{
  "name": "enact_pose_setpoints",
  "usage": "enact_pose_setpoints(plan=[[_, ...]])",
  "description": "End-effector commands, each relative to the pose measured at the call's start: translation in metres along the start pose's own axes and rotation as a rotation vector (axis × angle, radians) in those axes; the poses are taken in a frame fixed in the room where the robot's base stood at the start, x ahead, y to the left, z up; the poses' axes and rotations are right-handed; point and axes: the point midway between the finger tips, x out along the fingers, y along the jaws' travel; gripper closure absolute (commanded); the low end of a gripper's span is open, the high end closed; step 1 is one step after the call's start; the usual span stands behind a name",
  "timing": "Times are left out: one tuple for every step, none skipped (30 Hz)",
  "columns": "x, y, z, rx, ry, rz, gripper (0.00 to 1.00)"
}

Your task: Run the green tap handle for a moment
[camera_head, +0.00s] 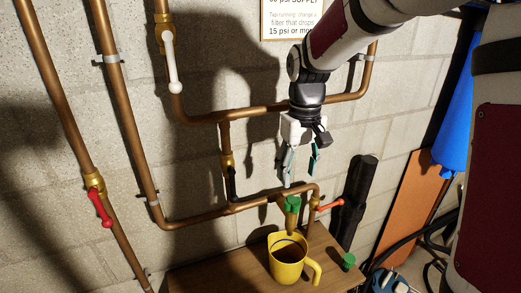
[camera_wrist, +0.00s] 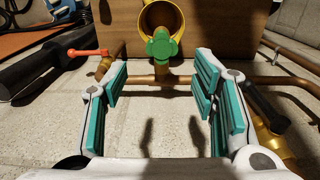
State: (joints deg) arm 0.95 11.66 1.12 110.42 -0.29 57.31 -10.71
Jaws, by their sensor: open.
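The green tap handle (camera_head: 293,203) sits on a brass tap at the end of the low copper pipe. It also shows in the wrist view (camera_wrist: 161,46), centred ahead between my fingers. A yellow jug (camera_head: 288,263) with dark contents stands beneath the tap on the wooden shelf, and its round mouth shows behind the handle in the wrist view (camera_wrist: 146,24). My gripper (camera_head: 299,172) is open and empty, pointing down a little above the handle. In the wrist view my gripper (camera_wrist: 160,72) has its teal-padded fingers wide apart, not touching the handle.
A red lever (camera_head: 330,205) is close right of the tap. A black lever (camera_head: 232,184), a white lever (camera_head: 173,65) and another red lever (camera_head: 101,208) are on pipes to the left. A small green object (camera_head: 348,261) is at the right of the wooden shelf (camera_head: 222,277).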

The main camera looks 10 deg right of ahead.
Motion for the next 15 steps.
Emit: enact_pose_setpoints(plan=[[0.002,0.001,-0.001,-0.002,-0.006,-0.001,0.47],[0.004,0.001,-0.002,-0.003,-0.009,-0.002,0.47],[0.005,0.001,-0.003,-0.004,-0.011,-0.002,0.47],[0.006,0.001,-0.003,-0.005,-0.011,-0.002,0.47],[0.008,0.001,-0.004,-0.005,-0.012,-0.003,0.47],[0.01,0.001,-0.004,-0.005,-0.012,-0.003,0.47],[0.013,0.001,-0.004,-0.005,-0.013,-0.003,0.47],[0.015,0.001,-0.004,-0.005,-0.013,-0.003,0.47],[0.02,0.001,-0.004,-0.005,-0.014,-0.003,0.47],[0.023,0.001,-0.004,-0.005,-0.013,-0.003,0.47],[0.027,0.001,-0.004,-0.005,-0.013,-0.003,0.47],[0.032,0.001,-0.004,-0.004,-0.014,-0.003,0.47],[0.036,0.001,-0.004,-0.004,-0.013,-0.003,0.47],[0.041,0.001,-0.004,-0.004,-0.013,-0.003,0.47],[0.046,0.001,-0.004,-0.004,-0.014,-0.003,0.47]])
